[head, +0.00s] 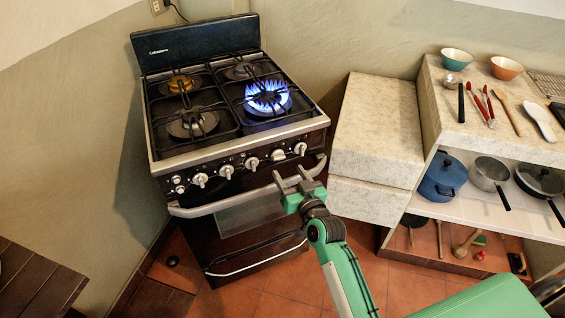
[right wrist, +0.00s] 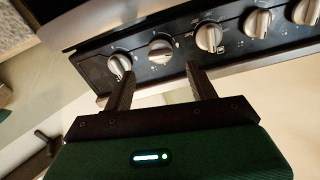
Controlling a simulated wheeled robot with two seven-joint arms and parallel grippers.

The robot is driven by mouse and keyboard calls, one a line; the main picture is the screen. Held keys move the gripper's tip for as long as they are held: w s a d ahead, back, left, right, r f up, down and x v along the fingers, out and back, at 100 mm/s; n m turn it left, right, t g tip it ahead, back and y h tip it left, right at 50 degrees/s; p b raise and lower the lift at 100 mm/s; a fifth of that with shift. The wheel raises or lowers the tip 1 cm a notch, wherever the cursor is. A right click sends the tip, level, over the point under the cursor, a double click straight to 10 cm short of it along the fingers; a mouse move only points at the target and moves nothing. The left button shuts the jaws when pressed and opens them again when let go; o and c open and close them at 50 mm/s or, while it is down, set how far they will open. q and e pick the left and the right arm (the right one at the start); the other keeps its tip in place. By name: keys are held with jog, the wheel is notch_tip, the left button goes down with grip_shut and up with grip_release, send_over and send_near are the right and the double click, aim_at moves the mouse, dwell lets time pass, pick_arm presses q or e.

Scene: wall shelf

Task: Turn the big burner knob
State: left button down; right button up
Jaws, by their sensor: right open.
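A black stove has a front panel with a row of silver knobs (head: 251,163). A blue flame burns on the right-hand lit burner (head: 268,97). Which knob is the big burner's cannot be told from markings. My right gripper (head: 293,180) is open and empty, in front of the panel's right end, just below the rightmost knobs. In the right wrist view, its two fingers (right wrist: 161,82) point toward the panel, with a knob (right wrist: 160,51) framed between and beyond the tips. Another knob (right wrist: 118,65) lies near the left fingertip; contact cannot be told. My left gripper is out of view.
The oven handle (head: 240,198) runs across just below the panel. A stone-topped cabinet (head: 375,130) stands close to the stove's right. Shelves further right hold bowls, utensils, a blue pot (head: 442,178) and pans. Tiled floor in front of the stove is open.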

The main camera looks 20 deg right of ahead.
aim_at(280, 159)
jog(key=shift+w+a, duration=0.15)
jog(key=shift+w, duration=1.2)
jog(key=shift+w+a, duration=0.15)
jog(key=shift+w, duration=1.2)
jog(key=c, duration=1)
